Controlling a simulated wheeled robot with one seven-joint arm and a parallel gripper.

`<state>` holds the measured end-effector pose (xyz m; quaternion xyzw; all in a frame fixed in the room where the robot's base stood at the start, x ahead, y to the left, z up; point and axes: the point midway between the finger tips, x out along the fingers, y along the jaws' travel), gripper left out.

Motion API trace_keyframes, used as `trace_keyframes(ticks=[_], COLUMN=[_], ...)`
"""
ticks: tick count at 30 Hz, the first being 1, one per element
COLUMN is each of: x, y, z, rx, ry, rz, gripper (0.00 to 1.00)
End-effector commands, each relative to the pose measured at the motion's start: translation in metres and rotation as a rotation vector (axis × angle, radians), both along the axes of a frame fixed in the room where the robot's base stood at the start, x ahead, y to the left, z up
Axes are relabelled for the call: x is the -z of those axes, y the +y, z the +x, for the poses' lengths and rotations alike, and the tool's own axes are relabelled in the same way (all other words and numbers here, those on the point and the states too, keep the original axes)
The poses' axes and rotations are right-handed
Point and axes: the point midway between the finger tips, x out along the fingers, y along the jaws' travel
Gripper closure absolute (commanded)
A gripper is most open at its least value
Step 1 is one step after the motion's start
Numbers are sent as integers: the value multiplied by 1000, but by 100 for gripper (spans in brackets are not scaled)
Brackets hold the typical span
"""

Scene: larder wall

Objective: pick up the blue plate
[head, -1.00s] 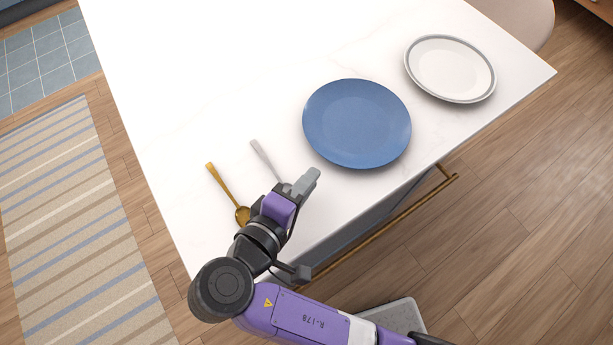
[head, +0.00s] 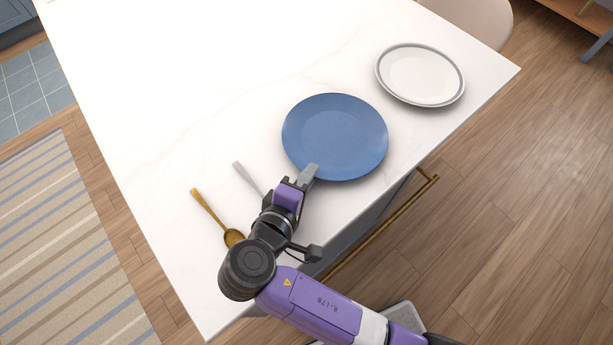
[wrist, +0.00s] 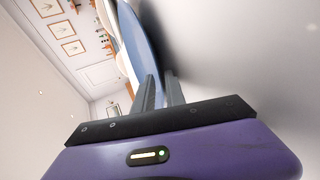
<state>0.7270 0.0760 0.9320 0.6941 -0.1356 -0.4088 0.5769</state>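The blue plate (head: 335,135) lies flat on the white countertop, right of the spoons and left of the white plate. My gripper (head: 309,173) is at the plate's near-left rim in the head view, with its fingers pointing towards the plate. In the wrist view the blue plate (wrist: 139,45) is seen edge-on, just beyond the fingertips of my gripper (wrist: 159,78). The two fingers stand apart with a gap between them. I cannot tell whether the rim is between them or touching.
A white plate with a grey rim (head: 421,75) lies to the right. A gold spoon (head: 214,214) and a silver-grey utensil (head: 247,177), partly hidden by my arm, lie to the left. A brass rail (head: 385,228) runs along the counter's front. The counter's far left is clear.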

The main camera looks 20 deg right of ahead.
Motion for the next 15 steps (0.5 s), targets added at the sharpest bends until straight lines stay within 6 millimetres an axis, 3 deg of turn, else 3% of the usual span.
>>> trace_keyframes(ticks=[1,3,4,15], x=[0,0,0,0], y=[0,0,0,0], z=[0,0,0,0], rx=[0,0,0,0], ry=[0,0,0,1], rz=[0,0,0,0], gripper=[84,98,100,100])
